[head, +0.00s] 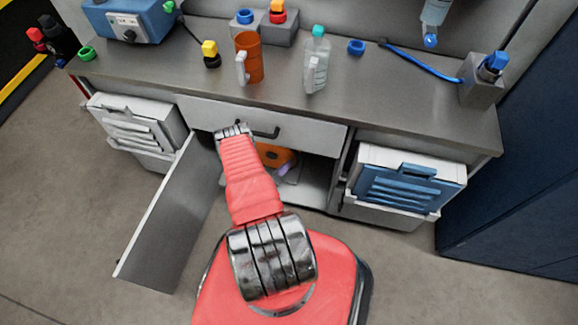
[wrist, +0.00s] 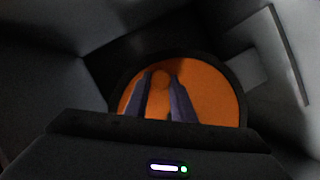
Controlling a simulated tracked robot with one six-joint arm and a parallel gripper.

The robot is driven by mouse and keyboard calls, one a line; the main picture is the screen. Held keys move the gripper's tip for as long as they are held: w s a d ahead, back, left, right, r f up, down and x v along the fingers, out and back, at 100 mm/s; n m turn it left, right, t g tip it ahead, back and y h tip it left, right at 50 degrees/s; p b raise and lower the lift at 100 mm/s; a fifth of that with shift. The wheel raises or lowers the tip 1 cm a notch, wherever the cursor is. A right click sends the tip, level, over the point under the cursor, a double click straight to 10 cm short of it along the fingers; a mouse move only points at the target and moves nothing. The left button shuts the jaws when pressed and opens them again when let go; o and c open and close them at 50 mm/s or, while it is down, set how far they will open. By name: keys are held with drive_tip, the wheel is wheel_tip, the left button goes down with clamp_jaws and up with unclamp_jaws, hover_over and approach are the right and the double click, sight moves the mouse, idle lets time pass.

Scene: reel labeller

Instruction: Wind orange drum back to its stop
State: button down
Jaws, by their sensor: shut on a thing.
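The orange drum (head: 273,153) sits inside the open lower cabinet of the bench, partly hidden by my arm in the head view. In the wrist view the orange drum (wrist: 215,88) shows as a round orange face in a dark rim. My gripper (wrist: 161,80) has its two purple fingers on either side of a small orange knob (wrist: 160,78) on that face, and is shut on it. In the head view my gripper (head: 288,169) shows as a small purple patch in front of the drum.
The cabinet door (head: 170,215) stands open to the left of my arm. A closed drawer (head: 300,130) is above the opening. A white bin (head: 135,120) and a blue-fronted bin (head: 405,185) flank it. An orange mug (head: 251,60) and a clear bottle (head: 315,65) stand on the worktop.

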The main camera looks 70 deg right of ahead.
drive_tip(key=shift+s, duration=0.2)
drive_tip(key=c, duration=1.5)
unclamp_jaws()
drive_tip(key=shift+w, duration=0.2)
drive_tip(key=shift+v, duration=6.85)
drive_tip(key=shift+f, duration=0.1)
